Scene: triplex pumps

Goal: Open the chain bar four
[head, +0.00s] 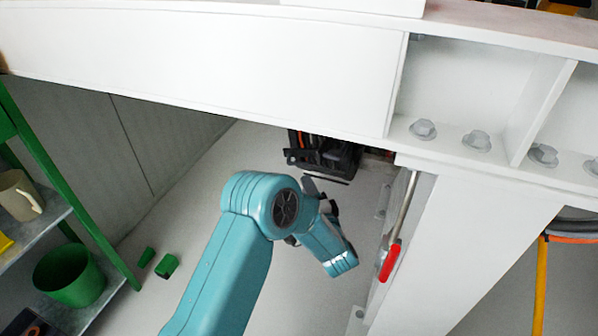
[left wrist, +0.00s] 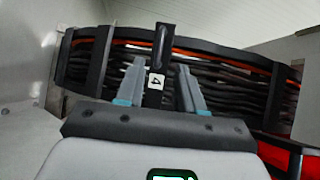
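The cable chain (left wrist: 225,62) runs across the left wrist view, with black cables and an orange one inside. Chain bar four (left wrist: 159,50) is a dark upright strip with a white label reading 4, turned sideways. My left gripper (left wrist: 161,67) is open, with one grey finger on each side of the bar. I cannot tell whether the fingers touch it. In the head view the chain (head: 325,157) shows partly under the white beam, and my left arm reaches up to it; the fingertips are hard to make out there. My right gripper is not in view.
A white beam (head: 200,50) with bolts hangs over the chain. A white post (head: 445,245) with a red-handled lever (head: 389,262) stands to the right. A green shelf rack (head: 60,165) with a mug (head: 19,195) and green pot (head: 70,275) is at left.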

